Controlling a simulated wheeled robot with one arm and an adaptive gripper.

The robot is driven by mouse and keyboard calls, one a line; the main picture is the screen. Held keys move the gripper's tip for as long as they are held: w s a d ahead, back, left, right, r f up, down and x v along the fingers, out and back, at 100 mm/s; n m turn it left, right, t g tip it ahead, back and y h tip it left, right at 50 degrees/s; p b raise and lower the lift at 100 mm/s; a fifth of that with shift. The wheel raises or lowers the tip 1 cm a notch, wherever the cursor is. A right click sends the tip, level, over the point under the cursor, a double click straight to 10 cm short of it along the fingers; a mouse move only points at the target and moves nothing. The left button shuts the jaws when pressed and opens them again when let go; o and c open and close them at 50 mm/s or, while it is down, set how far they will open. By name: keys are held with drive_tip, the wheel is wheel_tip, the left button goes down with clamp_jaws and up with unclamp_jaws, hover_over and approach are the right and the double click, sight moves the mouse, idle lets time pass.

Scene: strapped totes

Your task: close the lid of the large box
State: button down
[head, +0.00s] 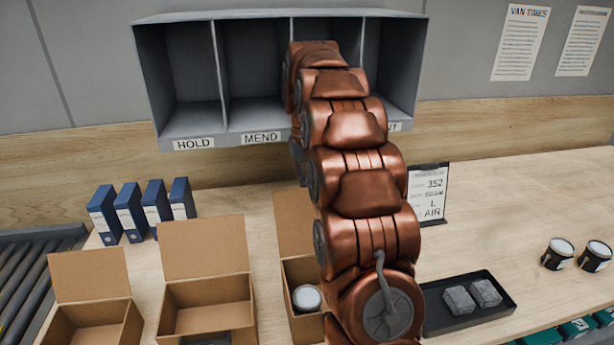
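Three open cardboard boxes stand in a row, each with its lid raised at the back. The left box (133,320) is cut off by the bottom edge; its lid (88,275) stands up. I cannot tell surely which is the large box. My copper arm hides my gripper's fingers; a grey part beside the arm may belong to it.
A grey shelf unit (190,127) with labelled compartments hangs behind my arm. Blue binders (130,212) stand behind the boxes. Right of my arm are a black tray (470,322) with two grey blocks, a sign (430,195) and two cans (558,254). The back right bench is clear.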

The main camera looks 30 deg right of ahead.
drive_tip(key=shift+s+a+r+p, duration=0.1)
drive_tip(key=shift+s+a+p, duration=0.25)
drive_tip(key=shift+s, duration=0.3)
drive_tip(key=shift+s+a+r+p, duration=0.15)
drive_tip(key=shift+s+p, duration=0.25)
drive_tip(key=shift+s, duration=0.2)
drive_tip(key=shift+s+a, duration=0.2)
drive_tip(key=shift+s, duration=0.35)
drive_tip(key=shift+s+r, duration=0.15)
